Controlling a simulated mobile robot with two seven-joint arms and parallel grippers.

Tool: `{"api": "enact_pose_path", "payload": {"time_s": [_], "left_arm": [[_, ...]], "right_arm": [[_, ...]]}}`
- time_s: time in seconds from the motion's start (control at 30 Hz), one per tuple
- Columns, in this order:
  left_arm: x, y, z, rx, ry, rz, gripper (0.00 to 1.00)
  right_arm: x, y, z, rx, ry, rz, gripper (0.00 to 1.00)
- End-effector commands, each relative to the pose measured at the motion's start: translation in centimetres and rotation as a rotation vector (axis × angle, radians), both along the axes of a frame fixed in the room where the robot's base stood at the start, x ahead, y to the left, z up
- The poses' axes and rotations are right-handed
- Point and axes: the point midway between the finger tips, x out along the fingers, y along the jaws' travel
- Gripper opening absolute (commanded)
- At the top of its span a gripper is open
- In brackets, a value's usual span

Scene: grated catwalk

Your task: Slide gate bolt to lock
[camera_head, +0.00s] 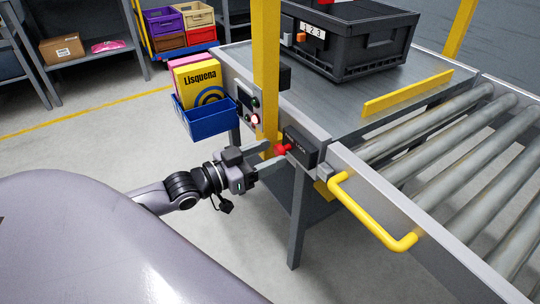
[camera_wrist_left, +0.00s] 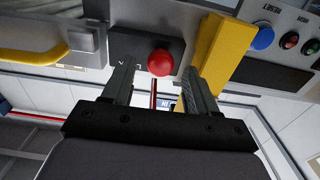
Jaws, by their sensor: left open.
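A red ball knob (camera_head: 283,149) sticks out from a dark bolt housing (camera_head: 301,147) on the conveyor frame, beside the yellow post. The knob also shows in the left wrist view (camera_wrist_left: 161,62), with the housing (camera_wrist_left: 126,43) behind it. My left gripper (camera_head: 271,157) is open, its two fingers pointing at the housing. In the left wrist view, the knob lies between the two fingertips (camera_wrist_left: 158,72), with a visible gap on each side. The gate bar with a yellow handle (camera_head: 370,216) is to the right of the housing. My right gripper is not in view.
A yellow post (camera_head: 266,70) stands close behind the left gripper. A control panel (camera_head: 247,103) and a blue bin (camera_head: 207,118) with boxes are left of it. A black crate (camera_head: 350,40) sits on the metal table; rollers (camera_head: 455,135) run at the right.

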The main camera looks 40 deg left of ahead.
Motion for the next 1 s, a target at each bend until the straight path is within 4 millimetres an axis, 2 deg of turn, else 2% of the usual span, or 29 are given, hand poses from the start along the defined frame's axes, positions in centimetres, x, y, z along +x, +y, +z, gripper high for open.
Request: {"api": "enact_pose_path", "payload": {"time_s": [0.2, 0.5, 0.67, 0.7, 1.0], "left_arm": [[0.88, -0.39, 0.00, 0.000, 0.000, -0.001, 0.58], [0.95, -0.44, 0.01, 0.000, 0.001, -0.001, 0.58], [0.94, -0.43, 0.00, 0.000, 0.001, -0.001, 0.06], [0.94, -0.43, 0.00, 0.000, 0.001, -0.001, 0.03], [0.70, -0.94, 0.17, -0.003, 0.003, -0.001, 0.03]], "right_arm": [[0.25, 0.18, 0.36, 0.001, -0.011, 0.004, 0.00], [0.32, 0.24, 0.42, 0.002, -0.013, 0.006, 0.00], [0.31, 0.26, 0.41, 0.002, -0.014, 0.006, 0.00], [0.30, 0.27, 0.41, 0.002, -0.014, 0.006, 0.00], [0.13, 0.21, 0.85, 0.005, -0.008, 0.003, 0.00]]}}
